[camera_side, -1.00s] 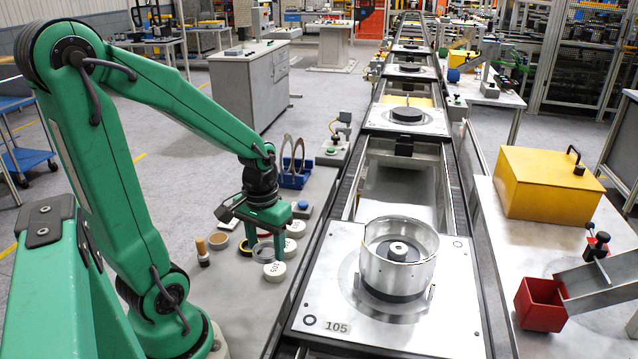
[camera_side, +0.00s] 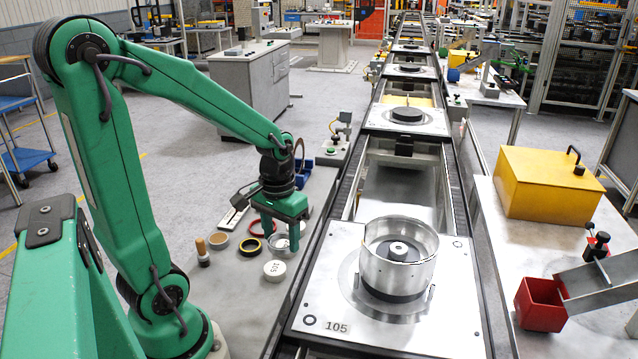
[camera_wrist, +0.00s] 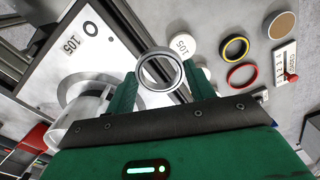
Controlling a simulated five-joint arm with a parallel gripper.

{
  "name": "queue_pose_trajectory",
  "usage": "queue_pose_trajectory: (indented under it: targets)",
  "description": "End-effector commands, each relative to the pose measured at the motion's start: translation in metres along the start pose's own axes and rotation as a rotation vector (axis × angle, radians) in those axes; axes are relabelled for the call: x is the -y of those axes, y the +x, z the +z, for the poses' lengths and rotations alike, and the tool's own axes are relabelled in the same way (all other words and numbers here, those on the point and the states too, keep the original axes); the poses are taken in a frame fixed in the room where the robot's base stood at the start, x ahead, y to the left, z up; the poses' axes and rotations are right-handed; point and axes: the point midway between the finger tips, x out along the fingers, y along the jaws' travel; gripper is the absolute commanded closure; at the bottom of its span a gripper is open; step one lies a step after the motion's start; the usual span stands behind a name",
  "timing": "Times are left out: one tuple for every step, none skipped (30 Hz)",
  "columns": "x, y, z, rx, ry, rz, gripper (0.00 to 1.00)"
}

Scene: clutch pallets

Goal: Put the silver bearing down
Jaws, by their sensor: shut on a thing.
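The silver bearing (camera_side: 280,250) is a bright metal ring. My gripper (camera_side: 280,238) points down and is shut on it, with a green finger at either side. In the wrist view the bearing (camera_wrist: 160,88) sits between the fingertips of my gripper (camera_wrist: 158,78), its open hole facing the camera. It is over the grey bench (camera_side: 235,290), left of the conveyor, just behind the white puck marked 105 (camera_side: 274,268). How high it is above the bench I cannot tell.
A black and yellow ring (camera_side: 250,246), a red ring (camera_side: 262,228) and a tan disc (camera_side: 220,241) lie left of my gripper. A wooden-handled tool (camera_side: 202,252) stands farther left. Pallet 105 (camera_side: 340,310) on the conveyor carries a silver housing (camera_side: 400,270).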

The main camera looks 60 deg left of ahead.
Motion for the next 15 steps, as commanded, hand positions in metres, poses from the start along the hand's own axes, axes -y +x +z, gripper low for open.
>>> queue_pose_trajectory:
  targets:
    - [-0.007,-0.004,-0.009,0.000,0.026,0.000,0.76]
    - [-0.011,-0.007,-0.014,-0.001,0.042,0.000,0.76]
    - [-0.017,-0.011,-0.021,-0.001,0.063,0.000,0.76]
    - [-0.022,-0.013,-0.026,-0.001,0.081,0.000,0.76]
    - [-0.027,-0.016,-0.031,-0.001,0.098,0.000,0.76]
    - [-0.034,-0.020,-0.038,0.000,0.123,0.000,0.76]
    - [-0.040,-0.024,-0.043,-0.001,0.141,0.000,0.76]
    - [-0.046,-0.026,-0.048,-0.001,0.160,0.000,0.76]
    - [-0.054,-0.030,-0.055,-0.001,0.184,0.000,0.76]
    - [-0.060,-0.033,-0.059,-0.001,0.202,0.000,0.76]
    - [-0.066,-0.036,-0.064,0.000,0.220,0.000,0.76]
    - [-0.075,-0.040,-0.069,-0.001,0.244,0.000,0.76]
    - [-0.081,-0.043,-0.073,-0.001,0.261,0.000,0.76]
    - [-0.087,-0.045,-0.077,-0.001,0.279,0.000,0.76]
    - [-0.095,-0.049,-0.081,-0.001,0.300,0.000,0.76]
